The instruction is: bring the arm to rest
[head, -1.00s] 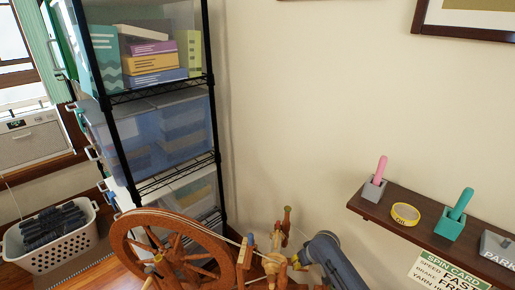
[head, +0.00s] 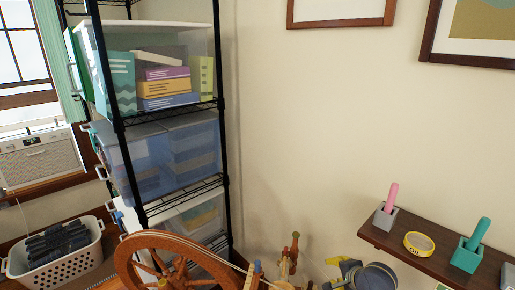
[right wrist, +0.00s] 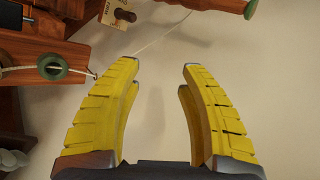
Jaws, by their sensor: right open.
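My right gripper (head: 337,273) shows at the bottom of the head view, right of the spinning wheel (head: 172,246). In the right wrist view its two yellow fingers (right wrist: 160,66) stand apart with nothing between them. Wooden parts of the spinning wheel with a green ring (right wrist: 52,68) lie beyond and left of the fingers. A pale strand of yarn (right wrist: 155,40) runs behind the fingertips. I cannot tell how close the fingers are to it. My left gripper is not in view.
A black wire rack (head: 225,150) with bins stands behind the wheel. A laundry basket (head: 60,270) is at left.

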